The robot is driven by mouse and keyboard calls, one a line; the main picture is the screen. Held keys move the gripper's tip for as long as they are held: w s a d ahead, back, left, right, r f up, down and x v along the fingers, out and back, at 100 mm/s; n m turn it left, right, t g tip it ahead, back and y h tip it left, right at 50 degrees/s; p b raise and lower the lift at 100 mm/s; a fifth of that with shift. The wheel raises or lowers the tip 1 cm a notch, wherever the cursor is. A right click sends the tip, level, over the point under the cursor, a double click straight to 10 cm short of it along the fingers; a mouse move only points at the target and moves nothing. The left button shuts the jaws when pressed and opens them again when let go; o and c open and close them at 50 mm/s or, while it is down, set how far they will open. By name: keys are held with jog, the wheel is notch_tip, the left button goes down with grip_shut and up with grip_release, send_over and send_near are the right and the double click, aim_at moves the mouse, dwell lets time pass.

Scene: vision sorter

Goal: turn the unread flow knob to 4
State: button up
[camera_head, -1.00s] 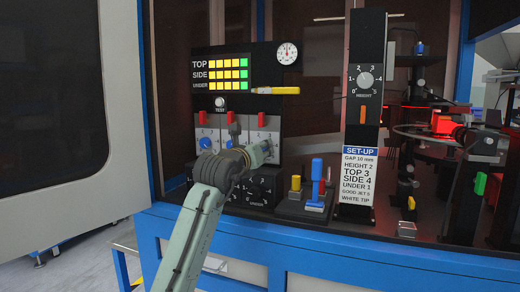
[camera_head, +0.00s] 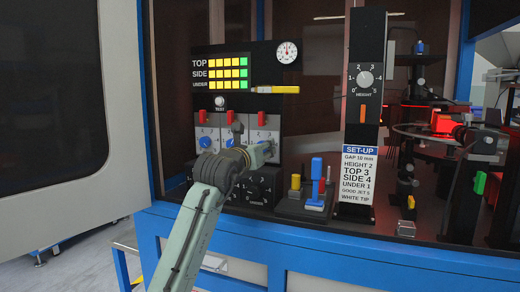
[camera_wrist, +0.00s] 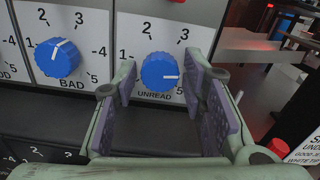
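The unread flow knob (camera_wrist: 160,72) is blue, on a white dial face marked UNREAD, in the wrist view. Its white pointer mark points right. The 2, 3 and 5 show around it; the 4 is hidden behind my right finger. My gripper (camera_wrist: 163,78) is open, with one finger to each side of the knob; I cannot tell whether either pad touches it. In the head view my gripper (camera_head: 264,152) is at the right dial of the row of three and hides its knob. The set-up card (camera_head: 360,175) reads UNDER 1, SIDE 4, TOP 3.
The blue BAD knob (camera_wrist: 57,57) is close by on the left. A black box with dials (camera_head: 262,190) sits below my gripper. A stand with blue and yellow parts (camera_head: 307,205) is to the right, before the black height column (camera_head: 366,45).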

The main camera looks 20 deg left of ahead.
jog(key=shift+o, duration=0.6)
jog(key=shift+s, duration=0.1)
jog(key=s, duration=1.2)
jog(key=shift+a, duration=0.2)
jog(key=shift+w, duration=0.1)
